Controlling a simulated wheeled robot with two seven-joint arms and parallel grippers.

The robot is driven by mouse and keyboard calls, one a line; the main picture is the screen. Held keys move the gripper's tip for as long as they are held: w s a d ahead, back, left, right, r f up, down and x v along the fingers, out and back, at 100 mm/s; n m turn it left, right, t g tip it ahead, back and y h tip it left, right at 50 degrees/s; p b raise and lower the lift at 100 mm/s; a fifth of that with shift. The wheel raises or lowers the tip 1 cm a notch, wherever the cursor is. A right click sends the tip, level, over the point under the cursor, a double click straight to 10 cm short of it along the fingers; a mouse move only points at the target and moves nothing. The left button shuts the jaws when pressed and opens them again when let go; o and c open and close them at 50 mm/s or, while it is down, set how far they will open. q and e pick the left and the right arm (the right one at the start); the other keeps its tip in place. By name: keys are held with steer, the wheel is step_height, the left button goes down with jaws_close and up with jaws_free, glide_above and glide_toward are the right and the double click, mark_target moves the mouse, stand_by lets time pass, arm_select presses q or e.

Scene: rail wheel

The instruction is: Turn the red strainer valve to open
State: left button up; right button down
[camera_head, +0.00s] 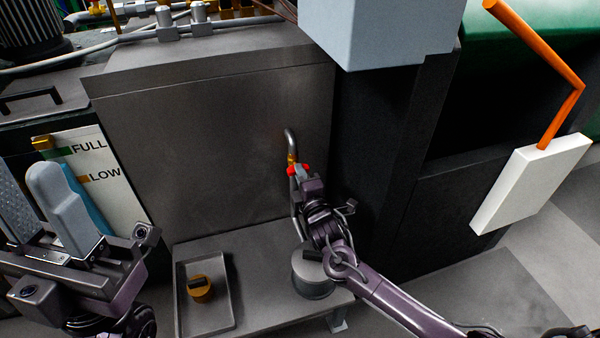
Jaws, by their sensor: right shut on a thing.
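The red strainer valve (291,170) shows as small red parts on a brass fitting, on a grey bent pipe (290,137) in front of the dark metal tank wall. My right gripper (299,173) is at the valve and shut on it, with its arm reaching in from the lower right. The gripper hides most of the valve, so the angle of its handle cannot be made out. My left gripper (68,195) is at the far left, away from the valve. Its pale fingers point up and overlap in this view, so their gap cannot be judged.
A cylindrical grey pot (312,284) stands below the valve on a metal ledge. A shallow tray (225,318) with a brass piece (200,290) lies left of it. A FULL/LOW gauge plate (110,165) is behind my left gripper. A white box (530,183) with an orange bar (545,50) is at right.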

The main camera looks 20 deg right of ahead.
steer(key=n+p, duration=0.3)
steer(key=n, duration=0.1)
steer(key=shift+n, duration=0.3)
stand_by(0.3)
